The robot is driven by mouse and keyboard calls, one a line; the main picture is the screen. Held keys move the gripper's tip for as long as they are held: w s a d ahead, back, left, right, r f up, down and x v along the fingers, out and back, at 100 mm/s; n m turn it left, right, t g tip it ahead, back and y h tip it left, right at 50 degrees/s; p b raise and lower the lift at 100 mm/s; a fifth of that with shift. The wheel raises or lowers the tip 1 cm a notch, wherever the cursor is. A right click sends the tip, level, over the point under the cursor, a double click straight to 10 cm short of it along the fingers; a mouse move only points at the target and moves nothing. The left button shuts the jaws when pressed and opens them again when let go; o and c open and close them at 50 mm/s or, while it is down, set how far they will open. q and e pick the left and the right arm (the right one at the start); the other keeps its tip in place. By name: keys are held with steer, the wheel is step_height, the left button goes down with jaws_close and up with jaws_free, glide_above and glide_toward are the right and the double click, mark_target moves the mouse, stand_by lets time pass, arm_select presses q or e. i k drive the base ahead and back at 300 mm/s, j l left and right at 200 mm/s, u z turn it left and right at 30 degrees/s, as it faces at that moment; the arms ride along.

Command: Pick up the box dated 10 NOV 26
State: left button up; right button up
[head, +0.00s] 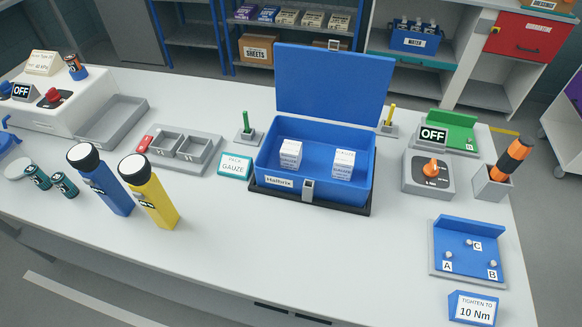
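Two small white boxes stand apart inside an open blue case (345,192). The left box (289,155) carries dark print on its front that seems to read GAUZE. The right box (343,165) looks alike, with similar print. The dates on both are too small to read, so I cannot tell which is dated 10 NOV 26. The case lid (333,85) is raised at the back, and a latch sits on the case front. A sign (235,165) reading PICK GAUZE stands left of the case. Neither of my grippers is in view.
A grey switch box (428,174) and a blue fixture (468,250) are to the right. The table (300,255) is clear in front.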

mark_target(290, 153)
steer(key=k+j, duration=0.1)
steer(key=j, duration=0.8)
steer(key=k+j, duration=0.15)
steer(key=j, duration=0.3)
